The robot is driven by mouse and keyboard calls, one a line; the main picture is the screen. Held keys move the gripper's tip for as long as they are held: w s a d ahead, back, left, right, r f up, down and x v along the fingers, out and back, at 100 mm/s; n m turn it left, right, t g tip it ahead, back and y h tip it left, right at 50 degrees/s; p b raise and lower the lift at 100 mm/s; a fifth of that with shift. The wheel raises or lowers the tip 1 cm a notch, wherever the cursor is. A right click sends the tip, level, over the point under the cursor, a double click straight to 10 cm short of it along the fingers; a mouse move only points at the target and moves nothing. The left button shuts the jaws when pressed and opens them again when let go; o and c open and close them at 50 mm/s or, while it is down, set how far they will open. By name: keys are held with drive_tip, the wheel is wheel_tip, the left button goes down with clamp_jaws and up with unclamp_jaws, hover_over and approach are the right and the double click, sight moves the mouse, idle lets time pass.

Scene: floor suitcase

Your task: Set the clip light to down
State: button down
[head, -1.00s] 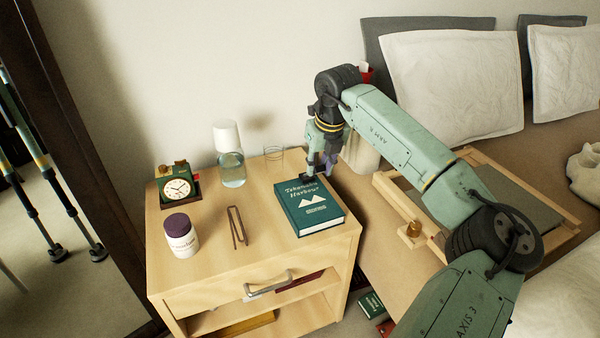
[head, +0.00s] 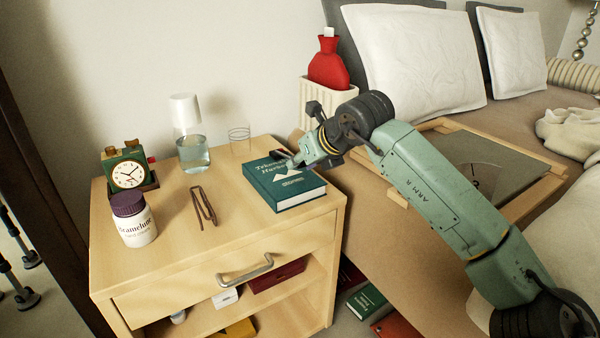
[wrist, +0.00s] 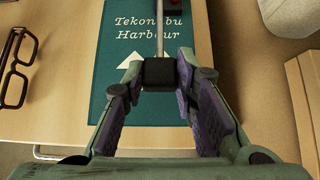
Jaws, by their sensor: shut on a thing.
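The clip light shows in the wrist view as a black block (wrist: 159,72) on a thin grey rod. The rod runs up to a dark part with a red spot at the picture's top edge. My gripper (wrist: 160,78) is shut on the black block, one finger on each side. In the head view my gripper (head: 297,160) is tilted and comes in from the right, at the far right part of the green book (head: 285,185). A small dark part of the light (head: 279,155) shows there; the rest is hidden or too small to tell.
The book lies on the wooden nightstand (head: 245,225). The bed with a wooden tray (head: 545,164) is at right.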

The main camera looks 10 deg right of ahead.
drive_tip(key=shift+s+d+f+t+b, duration=0.1)
drive_tip(key=shift+f+t+b, duration=0.2)
drive_tip(key=shift+f+b, duration=0.45)
drive_tip(key=shift+r, duration=0.25)
drive_tip(key=c, duration=1.3)
unclamp_jaws()
drive_tip(key=v, duration=1.2)
drive_tip(key=shift+s+d+f, duration=0.1)
drive_tip(key=shift+s+f, duration=0.05)
